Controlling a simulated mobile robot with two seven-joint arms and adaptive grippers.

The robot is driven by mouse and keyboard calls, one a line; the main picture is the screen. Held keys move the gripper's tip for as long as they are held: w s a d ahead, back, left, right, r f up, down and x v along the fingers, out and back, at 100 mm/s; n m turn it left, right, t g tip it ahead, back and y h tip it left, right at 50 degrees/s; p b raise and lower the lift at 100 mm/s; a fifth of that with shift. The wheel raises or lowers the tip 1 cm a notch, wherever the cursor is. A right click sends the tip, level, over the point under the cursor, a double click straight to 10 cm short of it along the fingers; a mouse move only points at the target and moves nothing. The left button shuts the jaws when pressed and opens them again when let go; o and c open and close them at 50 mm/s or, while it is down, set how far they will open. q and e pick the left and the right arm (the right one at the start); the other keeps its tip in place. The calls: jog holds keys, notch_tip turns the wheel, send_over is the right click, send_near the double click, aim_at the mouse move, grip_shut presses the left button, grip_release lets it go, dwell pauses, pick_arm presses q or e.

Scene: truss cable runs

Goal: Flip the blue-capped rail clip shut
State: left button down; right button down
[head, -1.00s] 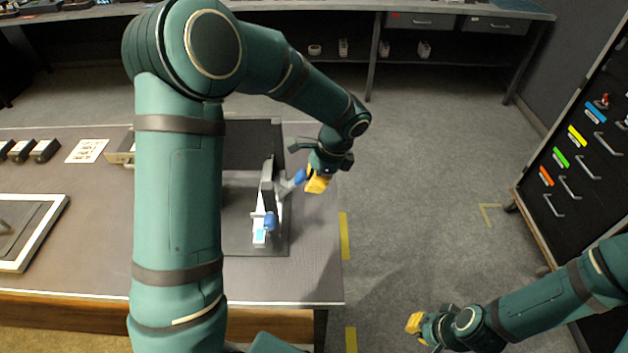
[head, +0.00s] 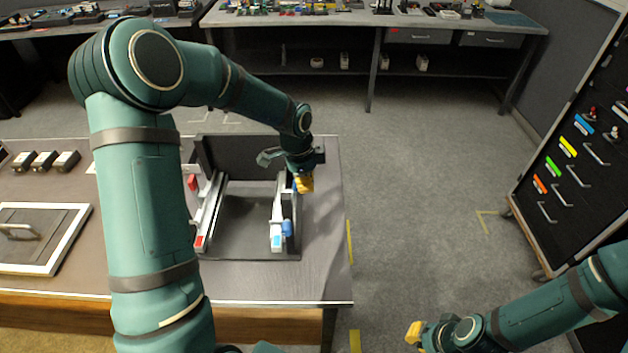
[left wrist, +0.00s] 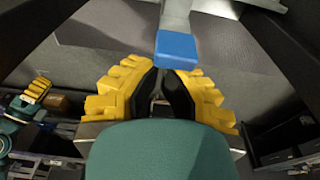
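The truss rail with the light-blue end tag (head: 277,242) stands along the right side of a dark tray on the table. A blue block (head: 287,228) sits on its near part. My left gripper (head: 305,184) is over the rail's far part, its yellow fingertips together and empty. In the left wrist view, the clip's blue cap (left wrist: 177,48) is on the end of a grey lever, just beyond the fingertips (left wrist: 162,75); contact cannot be told. The clip's latch is hidden. My right gripper (head: 414,332) hangs clear at lower right; its finger opening is unclear.
A second rail with a red end (head: 200,242) runs along the tray's left side. A dark upright panel (head: 240,155) stands at the tray's back. A framed panel with a handle (head: 40,235) lies at left. Floor right of the table is open.

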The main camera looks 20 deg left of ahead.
jog(key=shift+w+d+r, duration=0.1)
jog(key=shift+r, duration=0.1)
jog(key=shift+r+p, duration=0.5)
jog(key=shift+p, duration=0.1)
jog(key=shift+w, duration=0.1)
